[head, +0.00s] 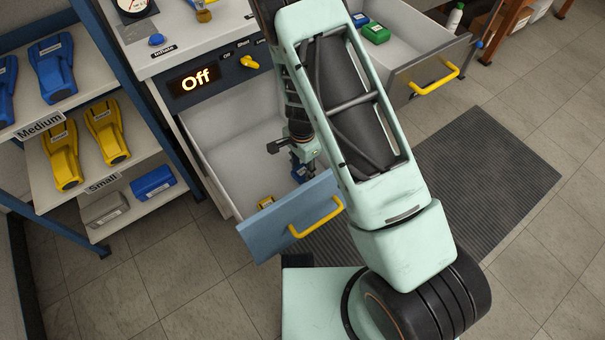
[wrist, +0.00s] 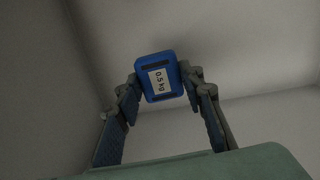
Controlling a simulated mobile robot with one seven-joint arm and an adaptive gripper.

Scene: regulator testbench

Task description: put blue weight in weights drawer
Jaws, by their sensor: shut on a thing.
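The blue weight (wrist: 163,80), labelled 0.5 kg, is between the fingertips of my gripper (wrist: 161,88) in the wrist view. My gripper is shut on it. In the head view my gripper (head: 303,172) hangs at the open drawer with the blue front (head: 275,215) and yellow handle, near the inner side of that front. Some blue shows by the fingers there, partly hidden by gripper and arm. The front's label is too small to read, so I cannot tell whether this is the weights drawer. Pale walls surround the weight in the wrist view.
A small yellow object (head: 266,203) lies in the blue-fronted drawer. Another open drawer (head: 400,89) at upper right holds blue and green (head: 376,33) blocks. A shelf (head: 95,185) with yellow and blue devices stands left. The bench panel reads Off (head: 196,79).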

